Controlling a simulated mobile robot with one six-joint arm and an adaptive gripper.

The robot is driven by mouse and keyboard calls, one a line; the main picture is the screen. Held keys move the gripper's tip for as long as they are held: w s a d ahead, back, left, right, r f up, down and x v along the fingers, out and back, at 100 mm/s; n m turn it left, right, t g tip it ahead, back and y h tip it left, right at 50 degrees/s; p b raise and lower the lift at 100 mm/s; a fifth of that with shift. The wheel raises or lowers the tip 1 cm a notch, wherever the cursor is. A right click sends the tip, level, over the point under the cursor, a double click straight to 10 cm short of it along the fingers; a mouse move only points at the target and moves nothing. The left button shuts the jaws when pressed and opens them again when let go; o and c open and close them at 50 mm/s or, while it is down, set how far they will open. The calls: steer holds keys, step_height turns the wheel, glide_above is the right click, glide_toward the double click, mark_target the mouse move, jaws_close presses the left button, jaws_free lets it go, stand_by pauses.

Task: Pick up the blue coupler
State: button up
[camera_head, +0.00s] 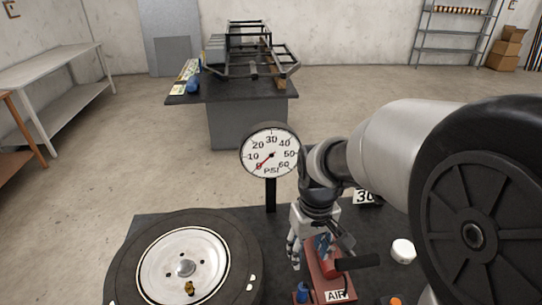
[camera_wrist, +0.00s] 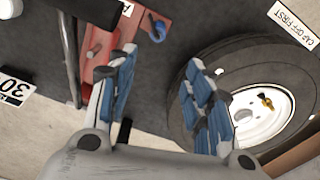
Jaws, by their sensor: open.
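The blue coupler (camera_head: 303,292) is a small blue piece at the left edge of the red AIR unit (camera_head: 325,280), low in the head view. In the wrist view the coupler (camera_wrist: 156,28) is beside the red body, beyond the fingertips and near the top of the picture. My gripper (camera_head: 318,250) is open over the red unit, apart from the coupler. In the wrist view my gripper (camera_wrist: 161,58) shows blue-padded fingers spread wide with nothing between them. The left finger overlaps the red unit in that view.
A wheel (camera_head: 150,270) with a brass valve lies left of the red unit. A pressure gauge (camera_head: 270,150) stands behind on a post. A black handle (camera_head: 357,262) sticks out to the right. A white cap (camera_head: 403,251) lies on the dark tabletop.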

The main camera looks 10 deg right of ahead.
mark_target(304, 284)
steer(key=f+b, duration=0.1)
steer(key=f, duration=0.4)
steer(key=f+b, duration=0.2)
steer(key=f, duration=0.3)
steer(key=w+f+b, duration=0.1)
steer(key=f, duration=0.3)
steer(key=shift+w+f, duration=0.1)
steer(key=shift+f, duration=0.3)
steer(key=f+b, duration=0.2)
steer(key=f, duration=0.3)
steer(key=shift+s+d+f+b, duration=0.15)
steer(key=shift+s+d+b, duration=0.15)
steer(key=shift+s+b, duration=0.1)
jaws_close()
